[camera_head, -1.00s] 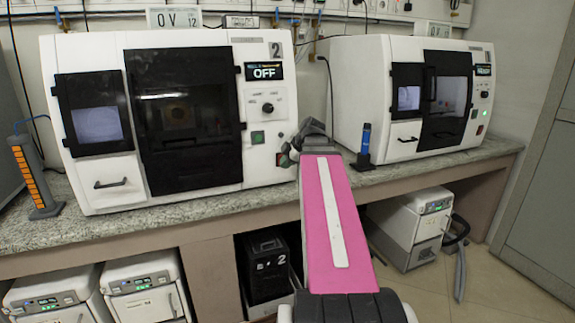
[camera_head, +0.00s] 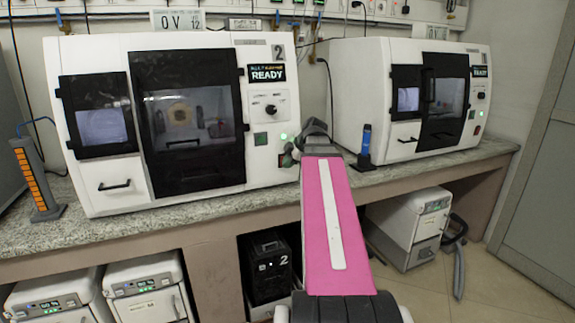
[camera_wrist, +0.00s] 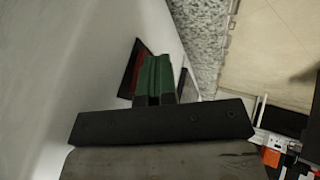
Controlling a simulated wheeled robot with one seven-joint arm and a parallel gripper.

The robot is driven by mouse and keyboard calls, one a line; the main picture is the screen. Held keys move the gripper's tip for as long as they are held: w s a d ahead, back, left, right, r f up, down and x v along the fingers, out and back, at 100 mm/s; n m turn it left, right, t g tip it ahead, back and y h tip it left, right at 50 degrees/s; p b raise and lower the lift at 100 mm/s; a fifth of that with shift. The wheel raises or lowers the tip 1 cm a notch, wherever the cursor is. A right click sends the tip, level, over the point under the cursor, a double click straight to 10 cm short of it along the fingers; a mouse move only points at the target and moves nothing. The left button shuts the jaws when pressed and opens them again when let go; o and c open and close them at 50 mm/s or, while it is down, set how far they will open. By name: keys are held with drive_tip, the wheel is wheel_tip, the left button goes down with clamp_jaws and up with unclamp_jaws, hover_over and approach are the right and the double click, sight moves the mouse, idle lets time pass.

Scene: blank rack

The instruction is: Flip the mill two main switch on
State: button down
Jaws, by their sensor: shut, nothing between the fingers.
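Mill two (camera_head: 100,190) is the left white machine on the counter, marked with a 2. Its display (camera_head: 267,73) reads READY, and a green light (camera_head: 284,136) glows on its lower right panel. The main switch (camera_head: 282,158) shows as a red patch at that panel's lower right edge, partly hidden by my gripper (camera_head: 290,158). In the wrist view, the red switch face (camera_wrist: 138,68) on its dark plate is right beside the green fingers of my gripper (camera_wrist: 153,75). The fingers are shut with nothing between them. I cannot tell whether they touch the switch.
Mill one (camera_head: 375,115) stands to the right on the same granite counter (camera_head: 150,222). A blue and black tool (camera_head: 365,145) stands between the mills. An orange-striped holder (camera_head: 35,180) is at the left. White and black boxes sit below the counter.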

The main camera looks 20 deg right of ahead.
drive_tip(key=shift+r, duration=0.75)
drive_tip(key=v, duration=1)
drive_tip(key=shift+s+r, duration=0.2)
drive_tip(key=s, duration=0.1)
drive_tip(key=s+f, duration=0.1)
drive_tip(key=s, duration=0.2)
drive_tip(key=shift+f, duration=0.35)
